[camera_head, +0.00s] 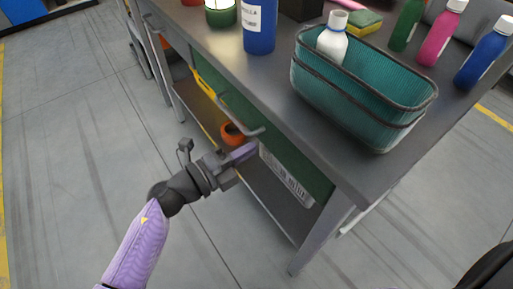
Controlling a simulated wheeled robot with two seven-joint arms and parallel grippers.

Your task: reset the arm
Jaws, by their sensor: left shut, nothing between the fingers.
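My left arm reaches in from the lower left, with a purple forearm and dark wrist. My left gripper (246,152) is shut and empty, in front of the green drawer side of the grey workbench (212,50). My right gripper does not show.
On the bench stand a teal basket (345,98) with a white bottle (332,38) in it, a blue container (260,27) and several bottles at the right. An orange roll (231,133) lies on the lower shelf. The floor at left is clear.

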